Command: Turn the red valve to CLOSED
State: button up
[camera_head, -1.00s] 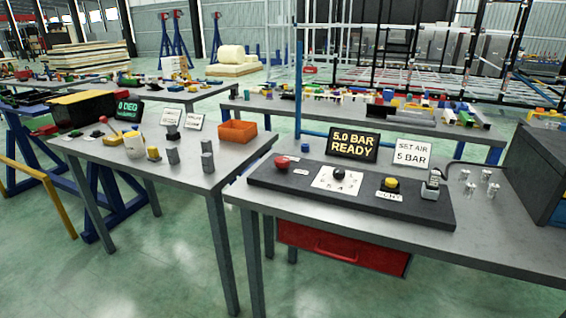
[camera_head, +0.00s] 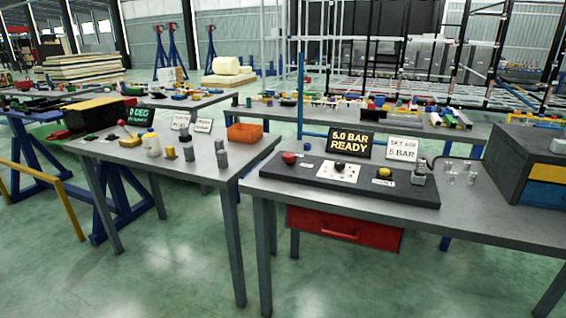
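A round red knob (camera_head: 289,157) sits at the left end of a dark panel (camera_head: 405,194) on the right-hand table. A red-tipped lever (camera_head: 121,123) shows on the left table; I cannot tell which of the two is the red valve. The panel also carries a black knob (camera_head: 340,167) on a white dial plate and a yellow button (camera_head: 384,172). A display (camera_head: 351,143) reads "5.0 BAR READY". My gripper is not in view.
A sign (camera_head: 402,149) reads "SET AIR 5 BAR". Several small metal parts and a dark drawer box (camera_head: 520,165) stand at the right. A red drawer (camera_head: 344,228) hangs under the table. An orange bin (camera_head: 244,133) stands on the left table. The green floor in front is clear.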

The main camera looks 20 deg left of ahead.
aim_at(288, 157)
jog(key=k, duration=0.8)
jog(key=z, duration=0.1)
jog(key=i, duration=0.95)
jog(key=u, duration=0.55)
jog(key=i, duration=1.15)
jog(key=u, duration=0.75)
